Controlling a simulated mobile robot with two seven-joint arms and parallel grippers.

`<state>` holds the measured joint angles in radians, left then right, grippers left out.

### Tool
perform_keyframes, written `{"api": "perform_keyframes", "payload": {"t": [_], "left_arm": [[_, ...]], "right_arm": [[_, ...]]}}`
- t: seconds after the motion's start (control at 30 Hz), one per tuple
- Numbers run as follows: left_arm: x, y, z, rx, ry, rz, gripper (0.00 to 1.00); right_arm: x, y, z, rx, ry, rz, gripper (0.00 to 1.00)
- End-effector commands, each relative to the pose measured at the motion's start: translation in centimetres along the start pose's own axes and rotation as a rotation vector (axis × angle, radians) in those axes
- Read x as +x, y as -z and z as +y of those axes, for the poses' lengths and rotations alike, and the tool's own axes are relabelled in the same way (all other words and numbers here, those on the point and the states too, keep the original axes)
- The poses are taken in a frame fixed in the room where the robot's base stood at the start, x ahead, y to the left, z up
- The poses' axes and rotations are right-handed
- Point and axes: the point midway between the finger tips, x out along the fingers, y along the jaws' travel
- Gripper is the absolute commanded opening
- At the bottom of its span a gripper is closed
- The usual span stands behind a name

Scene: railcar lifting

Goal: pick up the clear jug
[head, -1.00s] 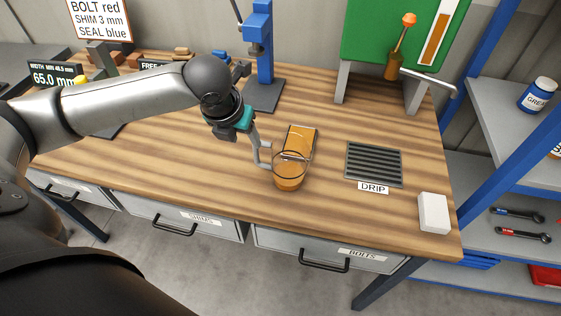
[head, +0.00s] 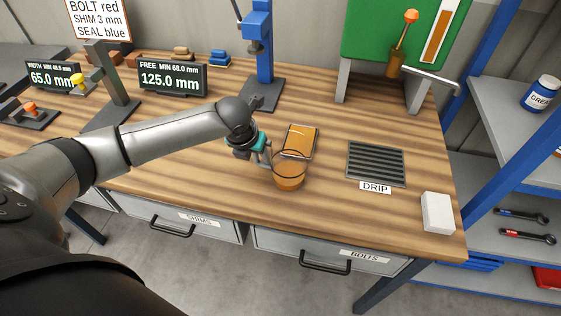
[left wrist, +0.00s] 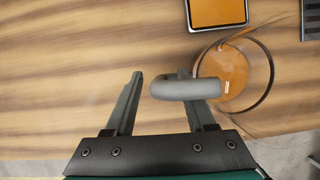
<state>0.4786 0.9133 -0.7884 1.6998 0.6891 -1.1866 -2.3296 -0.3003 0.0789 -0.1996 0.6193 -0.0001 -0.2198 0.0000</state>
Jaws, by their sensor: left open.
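The clear jug (head: 289,170) stands upright near the front of the wooden bench, with orange liquid in its bottom. In the left wrist view the jug (left wrist: 234,80) is at the upper right, and its grey handle (left wrist: 187,89) points left toward the fingers. My left gripper (head: 264,155) is open just left of the jug, on its handle side. In the left wrist view the handle's end reaches between the fingers (left wrist: 160,76) and overlaps the right one. Whether it touches a finger I cannot tell. My right gripper is not in view.
A flat orange-faced item (head: 299,139) lies just behind the jug. A dark drip grate (head: 376,163) is to the right, with a white block (head: 437,212) beyond it. A blue press (head: 262,60) and a display (head: 172,78) stand behind.

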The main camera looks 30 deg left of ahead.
Motion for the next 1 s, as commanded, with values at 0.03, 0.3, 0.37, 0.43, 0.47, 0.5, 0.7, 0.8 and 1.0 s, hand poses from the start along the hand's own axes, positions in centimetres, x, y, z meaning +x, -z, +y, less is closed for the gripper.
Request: {"api": "perform_keyframes", "payload": {"t": [0.03,0.3,0.37,0.43,0.47,0.5,0.7,0.8,1.0], "left_arm": [[0.43,0.06,-0.04,0.0,0.001,0.0,0.55],[0.67,0.04,-0.02,0.001,0.0,0.0,0.55],[0.66,0.04,-0.01,0.001,0.0,0.0,0.51],[0.65,0.04,-0.01,0.001,0.0,0.0,0.43],[0.65,0.04,-0.01,0.001,0.0,0.0,0.39],[0.65,0.04,-0.01,0.0,0.0,0.0,0.35],[0.64,0.03,0.0,0.0,0.0,0.0,0.12],[0.63,0.03,0.0,0.0,0.0,0.0,0.01],[0.63,0.03,0.0,0.0,0.0,0.0,0.0]], "right_arm": [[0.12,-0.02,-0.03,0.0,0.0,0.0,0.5],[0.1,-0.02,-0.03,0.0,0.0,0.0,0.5],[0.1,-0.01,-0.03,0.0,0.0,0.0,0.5],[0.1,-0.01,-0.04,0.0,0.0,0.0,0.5],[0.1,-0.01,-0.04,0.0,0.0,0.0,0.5],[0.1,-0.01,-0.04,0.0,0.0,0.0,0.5],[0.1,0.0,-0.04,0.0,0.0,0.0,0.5],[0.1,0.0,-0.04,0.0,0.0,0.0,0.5],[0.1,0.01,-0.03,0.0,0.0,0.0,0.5]]}}
